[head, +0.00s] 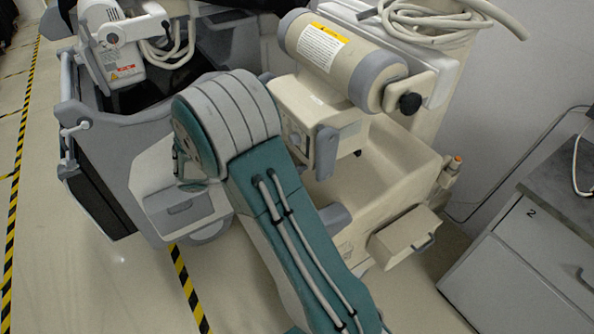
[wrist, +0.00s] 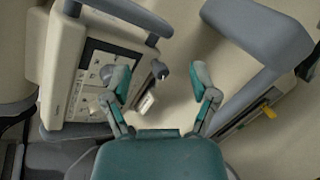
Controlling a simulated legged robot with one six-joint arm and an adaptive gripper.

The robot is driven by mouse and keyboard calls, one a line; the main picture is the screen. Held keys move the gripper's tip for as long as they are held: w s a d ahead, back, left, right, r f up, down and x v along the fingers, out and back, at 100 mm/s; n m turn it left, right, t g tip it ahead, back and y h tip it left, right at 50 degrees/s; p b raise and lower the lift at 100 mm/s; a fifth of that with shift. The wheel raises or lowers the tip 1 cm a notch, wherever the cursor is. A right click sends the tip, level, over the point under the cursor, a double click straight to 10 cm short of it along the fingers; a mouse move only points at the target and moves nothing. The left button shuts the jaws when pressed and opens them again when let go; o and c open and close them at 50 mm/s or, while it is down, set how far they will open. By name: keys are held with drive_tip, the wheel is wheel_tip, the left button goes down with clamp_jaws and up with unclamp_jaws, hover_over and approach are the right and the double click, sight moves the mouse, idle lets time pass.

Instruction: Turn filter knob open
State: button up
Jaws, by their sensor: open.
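A cream machine carries a cream and grey cylinder (head: 335,58) with a yellow label, and a black knob (head: 410,103) stands out at its right end. I cannot tell for sure which knob is the filter knob. In the wrist view my gripper (wrist: 161,77) is open, its two teal and grey fingers spread apart. A small dark knob (wrist: 160,70) shows between the fingertips, with nothing visibly gripped. To its left is a control panel (wrist: 98,85) with a round dial (wrist: 107,72). My gripper is hidden in the head view.
An open tray (head: 385,185) lies below the cylinder, with a small drawer box (head: 405,238) in front. A grey cart (head: 110,165) stands left. A grey cabinet (head: 540,250) stands right. In the wrist view a large grey part (wrist: 262,75) is close to the right finger.

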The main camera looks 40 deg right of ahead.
drive_tip(key=w+f+n+t+h, duration=0.1)
drive_tip(key=f, duration=0.2)
drive_tip(key=w+f+n+h, duration=0.1)
drive_tip(key=w+f+h, duration=0.1)
drive_tip(key=f, duration=0.1)
drive_tip(key=w+f+n+t+h, duration=0.1)
drive_tip(key=w+f, duration=0.1)
drive_tip(key=f, duration=0.1)
drive_tip(key=shift+w+d+f+n+t+h, duration=0.1)
drive_tip(key=shift+w+f+n+t+h, duration=0.05)
drive_tip(key=shift+f+n+t+h, duration=0.15)
drive_tip(key=d, duration=1.1)
drive_tip(key=shift+s, duration=0.35)
drive_tip(key=shift+a, duration=0.1)
clamp_jaws()
